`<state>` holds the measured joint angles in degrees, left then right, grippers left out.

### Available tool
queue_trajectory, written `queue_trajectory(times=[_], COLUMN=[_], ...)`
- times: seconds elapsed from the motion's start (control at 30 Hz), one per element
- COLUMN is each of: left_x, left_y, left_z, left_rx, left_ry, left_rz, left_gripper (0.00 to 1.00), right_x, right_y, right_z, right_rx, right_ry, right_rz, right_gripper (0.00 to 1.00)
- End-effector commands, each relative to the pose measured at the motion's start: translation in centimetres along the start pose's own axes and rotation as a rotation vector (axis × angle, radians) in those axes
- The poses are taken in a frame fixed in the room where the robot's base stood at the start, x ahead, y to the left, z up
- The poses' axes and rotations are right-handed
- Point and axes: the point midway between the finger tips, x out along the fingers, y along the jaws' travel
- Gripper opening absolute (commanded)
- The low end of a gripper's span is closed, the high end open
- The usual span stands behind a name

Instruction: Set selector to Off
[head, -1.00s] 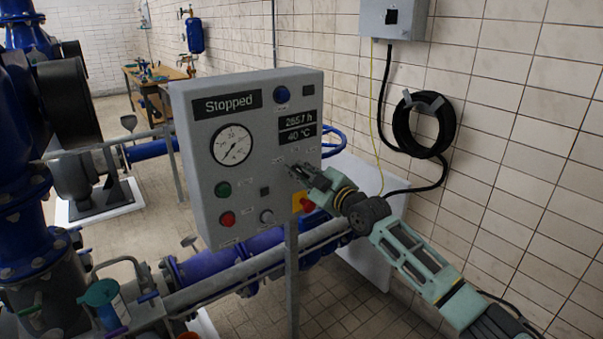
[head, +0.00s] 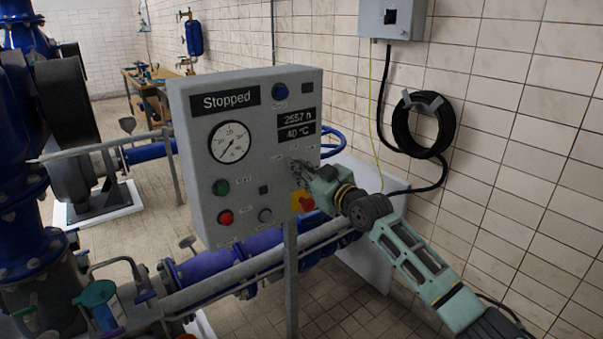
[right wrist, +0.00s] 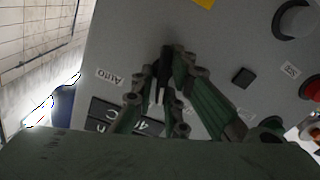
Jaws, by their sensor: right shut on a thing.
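The grey control panel (head: 205,185) stands on a post, its display reading "Stopped". My right gripper (head: 296,164) is at the panel's right side, below the "40 °C" readout. In the right wrist view its fingers (right wrist: 166,65) are closed together on the selector at the panel face. The selector is mostly hidden between the fingers, so its pointing direction cannot be told. An "Auto" label (right wrist: 107,77) shows to the left of the fingers there. Another label (right wrist: 245,114) to the right is too small to read. My left gripper is out of view.
A red emergency stop (head: 306,203) on a yellow plate sits just below the gripper. A green button (head: 221,187), a red button (head: 226,217) and a grey knob (head: 265,215) are lower left. Blue pipes (head: 240,255) run behind the panel; a tiled wall is right.

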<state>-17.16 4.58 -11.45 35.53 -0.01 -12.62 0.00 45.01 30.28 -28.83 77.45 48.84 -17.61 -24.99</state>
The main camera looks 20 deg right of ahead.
Motion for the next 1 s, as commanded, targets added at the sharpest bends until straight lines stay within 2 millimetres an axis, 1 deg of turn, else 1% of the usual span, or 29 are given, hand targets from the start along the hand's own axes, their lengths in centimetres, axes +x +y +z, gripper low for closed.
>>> queue_trajectory(times=[0.03,0.3,0.5,0.73,1.0], left_x=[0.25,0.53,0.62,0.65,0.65], left_y=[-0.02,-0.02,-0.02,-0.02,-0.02], left_z=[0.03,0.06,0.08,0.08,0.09], left_rx=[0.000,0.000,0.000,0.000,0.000], left_ry=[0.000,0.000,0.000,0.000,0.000], left_rz=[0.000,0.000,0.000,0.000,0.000], left_gripper=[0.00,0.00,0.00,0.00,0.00], right_x=[0.04,0.04,0.04,0.06,0.06], right_y=[-0.70,-0.67,-0.64,-0.69,-0.69], right_z=[0.78,0.80,0.81,0.82,0.82], right_rx=[0.041,0.225,0.307,0.346,0.349], right_ry=[-0.013,-0.015,-0.016,-0.017,-0.017], right_rz=[-0.011,-0.011,-0.012,-0.012,-0.013], right_gripper=[0.00,0.00,0.00,0.00,0.00])
